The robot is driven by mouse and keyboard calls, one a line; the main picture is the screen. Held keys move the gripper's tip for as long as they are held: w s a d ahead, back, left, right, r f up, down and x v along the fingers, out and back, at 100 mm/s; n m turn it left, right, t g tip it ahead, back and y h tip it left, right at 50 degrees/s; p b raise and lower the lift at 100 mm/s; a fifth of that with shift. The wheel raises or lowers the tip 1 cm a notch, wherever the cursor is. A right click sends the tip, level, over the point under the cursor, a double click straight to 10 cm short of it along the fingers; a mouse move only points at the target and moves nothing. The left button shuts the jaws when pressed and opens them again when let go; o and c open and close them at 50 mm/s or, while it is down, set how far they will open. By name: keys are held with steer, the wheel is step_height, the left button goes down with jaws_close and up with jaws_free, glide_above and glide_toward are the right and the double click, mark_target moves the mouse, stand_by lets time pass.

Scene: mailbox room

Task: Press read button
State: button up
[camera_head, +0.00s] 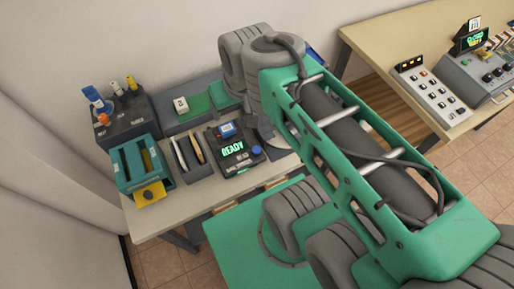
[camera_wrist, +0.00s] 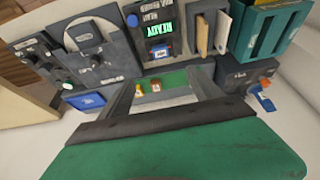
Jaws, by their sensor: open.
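A dark reader device (camera_head: 238,160) stands on the table with a lit green "READY" screen (camera_head: 232,149). A round blue button (camera_head: 256,152) sits beside the screen, and a blue card-like piece (camera_head: 227,130) is at its back. In the wrist view the device (camera_wrist: 155,42) is at the top, with the blue button (camera_wrist: 132,20) left of the screen. I cannot read a label for the read button. My gripper (camera_wrist: 164,80) is open and empty, its two grey fingers apart and pointing towards the device. In the head view my arm hides it.
A teal tray (camera_head: 140,165) and a holder with upright cards (camera_head: 188,155) stand left of the device. Knob panels (camera_wrist: 90,45) stand beside the device in the wrist view. A second table (camera_head: 400,40) is at right.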

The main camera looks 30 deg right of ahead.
jaws_close()
stand_by(0.6)
stand_by(0.8)
